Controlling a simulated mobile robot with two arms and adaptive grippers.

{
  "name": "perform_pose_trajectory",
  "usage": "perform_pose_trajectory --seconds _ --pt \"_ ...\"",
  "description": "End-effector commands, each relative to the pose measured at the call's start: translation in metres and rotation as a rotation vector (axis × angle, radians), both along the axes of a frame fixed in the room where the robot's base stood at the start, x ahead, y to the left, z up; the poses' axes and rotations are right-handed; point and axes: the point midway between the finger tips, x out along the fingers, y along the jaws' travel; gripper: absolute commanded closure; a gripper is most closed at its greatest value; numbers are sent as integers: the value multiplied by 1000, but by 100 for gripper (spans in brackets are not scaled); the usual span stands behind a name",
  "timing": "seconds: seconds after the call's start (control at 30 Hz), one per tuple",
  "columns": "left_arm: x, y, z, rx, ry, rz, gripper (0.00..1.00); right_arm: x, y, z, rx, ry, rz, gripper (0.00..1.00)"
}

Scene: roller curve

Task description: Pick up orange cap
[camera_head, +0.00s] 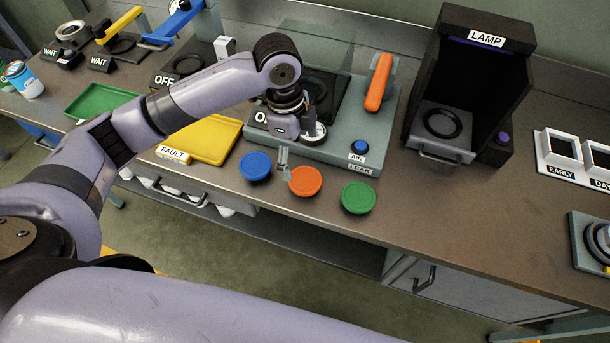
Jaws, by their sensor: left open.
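The orange cap (305,181) lies flat near the front edge of the bench, between a blue cap (255,166) on its left and a green cap (358,198) on its right. My left gripper (287,160) points down from above and behind the caps, and it is open. A grey finger part shows between the blue and orange caps, close to the orange cap's left edge. I cannot tell whether it touches the cap. The rest of the fingers is hard to make out against the station behind. My right gripper is not in view.
Behind the caps stands the grey LEAK station (380,150) with a blue button and an orange handle (379,82). A yellow FAULT tray (212,138) and green tray (95,100) lie left. The black LAMP box (485,55) stands right. Bare bench lies right of the green cap.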

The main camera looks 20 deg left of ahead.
Motion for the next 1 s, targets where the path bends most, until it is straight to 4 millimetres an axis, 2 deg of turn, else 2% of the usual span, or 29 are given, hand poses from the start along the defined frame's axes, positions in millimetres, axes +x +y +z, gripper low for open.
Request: perform_pose_trajectory --seconds 0.1,0.37,0.5,0.63,0.93,1.0 --pt "-1 -2 -18 0 3 1 7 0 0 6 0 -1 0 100" --pt "-1 -7 -36 -1 3 0 7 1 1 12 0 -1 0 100" --pt "-3 -12 -55 0 4 1 7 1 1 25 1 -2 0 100" --pt "-3 -14 -74 0 2 0 7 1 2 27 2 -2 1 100" --pt "-2 -15 -81 -1 -2 -1 7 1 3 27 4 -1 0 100" --pt "-2 -15 -81 0 -2 -1 11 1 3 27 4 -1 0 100"
